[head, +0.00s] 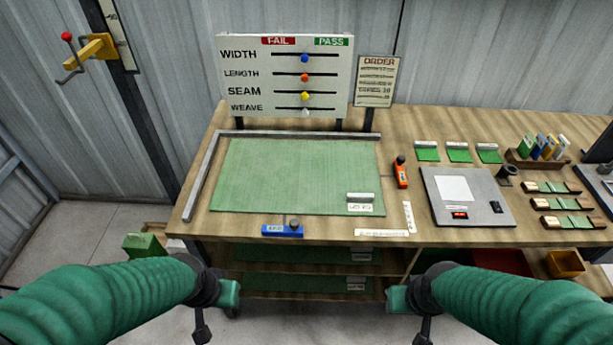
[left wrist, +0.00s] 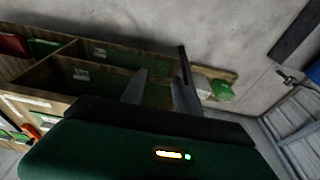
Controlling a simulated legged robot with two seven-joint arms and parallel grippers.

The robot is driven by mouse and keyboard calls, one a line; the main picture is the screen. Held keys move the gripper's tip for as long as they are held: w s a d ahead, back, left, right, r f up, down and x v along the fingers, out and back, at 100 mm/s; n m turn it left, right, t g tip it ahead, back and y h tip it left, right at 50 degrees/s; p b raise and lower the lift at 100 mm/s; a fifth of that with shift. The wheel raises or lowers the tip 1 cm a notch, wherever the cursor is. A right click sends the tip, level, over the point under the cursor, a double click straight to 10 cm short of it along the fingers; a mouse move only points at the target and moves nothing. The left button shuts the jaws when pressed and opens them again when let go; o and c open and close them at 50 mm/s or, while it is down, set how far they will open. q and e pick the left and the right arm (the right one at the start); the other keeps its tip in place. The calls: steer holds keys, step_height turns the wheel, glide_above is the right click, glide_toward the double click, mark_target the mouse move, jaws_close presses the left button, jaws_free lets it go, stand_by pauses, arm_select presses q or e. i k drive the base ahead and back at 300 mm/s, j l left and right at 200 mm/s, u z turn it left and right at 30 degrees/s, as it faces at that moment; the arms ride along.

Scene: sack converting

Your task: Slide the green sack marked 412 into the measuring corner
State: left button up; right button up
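A large green sack (head: 290,175) lies flat on the wooden bench, with a white label (head: 360,208) at its lower right corner that is too small to read surely. The measuring corner is a grey metal rail (head: 200,180) along the left and back. A strip of bare wood shows between the left rail and the sack; the sack's back edge lies close to the back rail, contact unclear. My left gripper (head: 228,296) hangs in front of the bench, below its top; its fingers (left wrist: 160,78) are apart and empty. My right gripper (head: 397,298) is also in front; its fingers are hidden.
A blue block (head: 283,230) sits at the bench's front edge and an orange tool (head: 400,172) right of the sack. A grey scale (head: 468,197) stands further right. A slider board (head: 285,77) stands behind. Shelves (head: 305,284) below hold more green sacks.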

mark_target(267, 176)
steer(key=i+z, duration=0.75)
steer(key=z, duration=0.9)
steer(key=i+j, duration=0.05)
steer(key=j, duration=0.05)
